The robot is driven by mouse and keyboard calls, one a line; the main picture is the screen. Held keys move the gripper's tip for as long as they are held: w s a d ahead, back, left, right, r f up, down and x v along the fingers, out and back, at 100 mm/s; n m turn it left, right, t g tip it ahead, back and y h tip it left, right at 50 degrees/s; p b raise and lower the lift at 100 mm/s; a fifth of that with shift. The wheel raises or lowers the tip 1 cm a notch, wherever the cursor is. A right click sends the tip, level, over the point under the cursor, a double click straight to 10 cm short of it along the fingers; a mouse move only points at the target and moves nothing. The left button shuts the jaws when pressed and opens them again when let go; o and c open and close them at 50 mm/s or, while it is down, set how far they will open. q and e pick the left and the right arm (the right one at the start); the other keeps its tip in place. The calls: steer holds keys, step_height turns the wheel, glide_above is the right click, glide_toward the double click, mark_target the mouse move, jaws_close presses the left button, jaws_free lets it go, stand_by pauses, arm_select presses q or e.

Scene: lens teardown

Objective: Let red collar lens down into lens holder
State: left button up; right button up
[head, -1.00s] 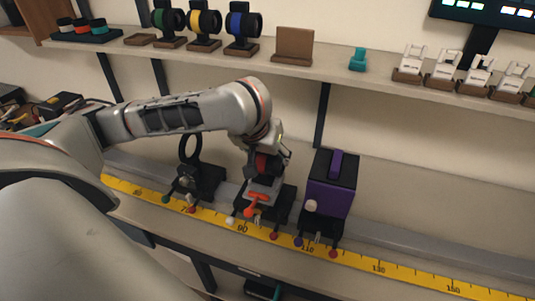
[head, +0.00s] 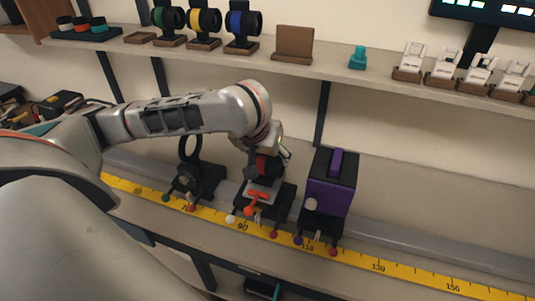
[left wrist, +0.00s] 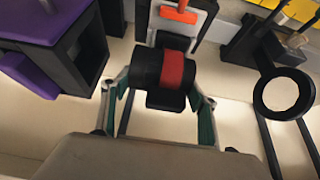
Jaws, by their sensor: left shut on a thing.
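The red collar lens (left wrist: 172,70) is a black cylinder with a red band. In the left wrist view it lies across between the two fingers of my left gripper (left wrist: 160,88), which is shut on it. In the head view the lens (head: 264,166) is partly hidden by my left gripper (head: 268,160). The lens holder (head: 270,200), a dark carriage with a pale plate and an orange lever, is directly below. The holder's pale plate also shows just beyond the lens in the left wrist view (left wrist: 200,22). I cannot tell whether the lens touches the holder.
A black ring mount (head: 190,150) stands left of the holder, and a purple box (head: 330,185) stands close on its right. A yellow scale (head: 380,267) runs along the front. A shelf (head: 190,58) above carries lenses, stands and a teal piece (head: 358,58).

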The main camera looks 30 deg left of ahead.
arm_select(q)
steer(key=shift+f, duration=0.9)
stand_by(0.5)
steer(key=o, duration=1.6)
steer(key=shift+c, duration=0.2)
steer(key=v, duration=1.2)
